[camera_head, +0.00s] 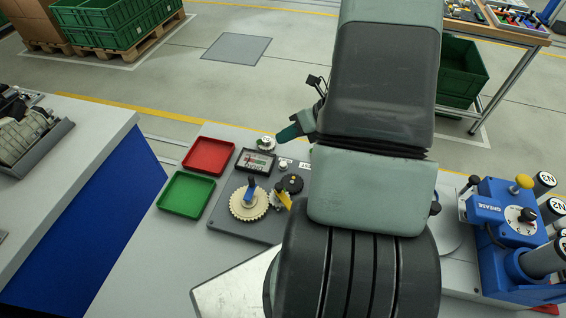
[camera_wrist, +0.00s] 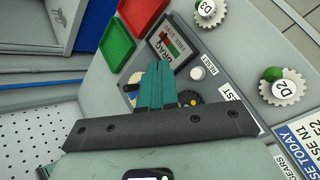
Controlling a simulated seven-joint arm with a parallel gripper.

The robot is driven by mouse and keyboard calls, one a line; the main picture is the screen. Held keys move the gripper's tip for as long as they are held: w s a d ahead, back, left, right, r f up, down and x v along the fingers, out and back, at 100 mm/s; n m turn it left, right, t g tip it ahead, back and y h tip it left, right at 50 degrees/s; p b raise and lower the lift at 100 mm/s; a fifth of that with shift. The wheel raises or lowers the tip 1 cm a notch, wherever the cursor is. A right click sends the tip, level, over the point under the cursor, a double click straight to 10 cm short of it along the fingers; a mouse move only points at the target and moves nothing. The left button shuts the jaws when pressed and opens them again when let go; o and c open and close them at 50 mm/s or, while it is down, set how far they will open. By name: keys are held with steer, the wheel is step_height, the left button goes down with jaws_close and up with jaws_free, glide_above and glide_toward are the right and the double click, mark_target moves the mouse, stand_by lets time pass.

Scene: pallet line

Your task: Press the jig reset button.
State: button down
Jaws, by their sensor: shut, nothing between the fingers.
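The jig reset button is a small white round button (camera_wrist: 197,73) with a RESET label beside it in the wrist view. It also shows in the head view as a small pale button (camera_head: 283,163) just right of the jig's display. The jig (camera_head: 230,242) is a grey plate on the bench. My gripper (camera_head: 281,136) is shut and empty, above the far side of the jig in the head view. In the wrist view its teal fingers (camera_wrist: 158,67) lie left of the button and apart from it in the picture. The height between them is hard to tell.
The jig's display (camera_wrist: 172,42), a cream gear (camera_head: 248,204) and a dark knobbed gear (camera_head: 292,183) crowd around the button. A red tray (camera_head: 208,155) and green tray (camera_head: 186,194) lie left. A blue grease unit (camera_head: 503,213) stands right. Gear D2 (camera_wrist: 281,90) is nearby.

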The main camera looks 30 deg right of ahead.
steer(key=shift+f, duration=3.55)
steer(key=shift+f, duration=0.1)
steer(key=shift+f, duration=0.3)
steer(key=shift+f, duration=0.5)
steer(key=shift+r, duration=0.95)
steer(key=shift+r, duration=2.5)
